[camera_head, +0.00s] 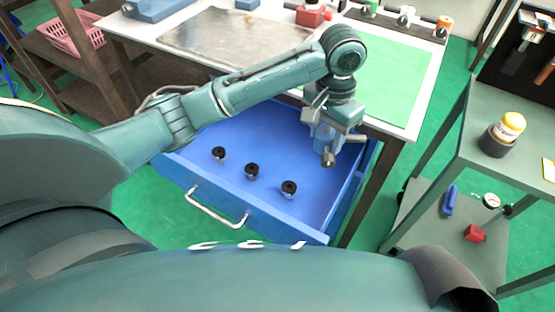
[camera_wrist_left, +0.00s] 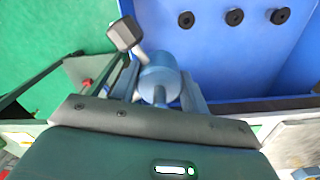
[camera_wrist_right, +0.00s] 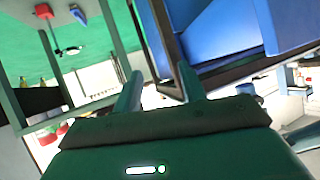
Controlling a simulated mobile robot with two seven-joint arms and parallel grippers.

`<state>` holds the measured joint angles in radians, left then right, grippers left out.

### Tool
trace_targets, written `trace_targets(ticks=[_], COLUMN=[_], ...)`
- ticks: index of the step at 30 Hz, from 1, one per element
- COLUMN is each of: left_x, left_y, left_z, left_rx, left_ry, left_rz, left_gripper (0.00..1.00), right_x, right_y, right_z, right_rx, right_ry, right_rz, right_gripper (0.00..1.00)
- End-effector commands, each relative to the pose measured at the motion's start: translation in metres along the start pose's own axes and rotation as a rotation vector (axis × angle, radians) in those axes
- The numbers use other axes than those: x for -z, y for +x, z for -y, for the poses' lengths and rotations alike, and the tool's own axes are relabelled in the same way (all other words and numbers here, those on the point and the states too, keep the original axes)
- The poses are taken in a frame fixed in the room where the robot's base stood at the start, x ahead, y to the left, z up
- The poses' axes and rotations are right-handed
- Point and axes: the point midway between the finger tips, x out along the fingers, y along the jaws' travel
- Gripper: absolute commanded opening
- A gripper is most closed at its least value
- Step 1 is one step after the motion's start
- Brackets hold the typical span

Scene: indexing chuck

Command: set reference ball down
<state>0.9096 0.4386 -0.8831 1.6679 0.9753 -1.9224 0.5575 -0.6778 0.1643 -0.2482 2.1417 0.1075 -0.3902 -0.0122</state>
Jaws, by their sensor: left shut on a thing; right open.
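My left gripper (camera_head: 325,135) is shut on a blue-grey cylinder with a thin stem and a grey head, seemingly the reference ball (camera_wrist_left: 158,76). The head also shows in the head view (camera_head: 327,157), low and tilted. My left gripper hangs over the right side of the open blue drawer (camera_head: 310,210). I cannot tell whether the held thing touches anything. My right gripper (camera_wrist_right: 160,88) is open and empty, with the drawer and a table leg beyond its fingers. It is not seen in the head view.
Three black knob-like parts (camera_head: 252,170) stand in a row in the drawer. The workbench (camera_head: 405,90) above has a metal plate (camera_head: 235,38) and a green mat. The drawer's right floor is clear.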

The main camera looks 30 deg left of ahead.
Motion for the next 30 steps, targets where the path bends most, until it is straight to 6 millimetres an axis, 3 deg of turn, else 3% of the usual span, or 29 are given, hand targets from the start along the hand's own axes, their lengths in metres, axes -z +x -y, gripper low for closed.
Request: trace_targets(ticks=[1, 6, 11, 21, 30], left_x=[0.000, 0.001, 0.000, -0.001, 0.000], left_y=[0.021, 0.040, 0.067, 0.151, 0.177], left_z=[0.008, 0.025, 0.028, 0.027, 0.027], left_rx=[-0.003, 0.002, 0.004, 0.004, 0.003], left_ry=[0.019, 0.069, 0.076, 0.076, 0.077], left_rz=[0.002, 0.006, 0.011, 0.009, 0.007], left_gripper=[0.10, 0.10, 0.10, 0.10, 0.10], right_x=[-0.010, -0.011, -0.011, -0.015, -0.013], right_y=[0.007, 0.009, 0.009, 0.013, 0.007], right_z=[0.000, 0.003, 0.003, 0.001, 0.001], right_rx=[0.007, 0.019, 0.023, 0.023, 0.018], right_ry=[0.007, 0.021, 0.030, 0.039, 0.039], right_rz=[-0.009, -0.025, -0.031, -0.051, -0.073], right_gripper=[0.41, 0.41, 0.41, 0.41, 0.41])
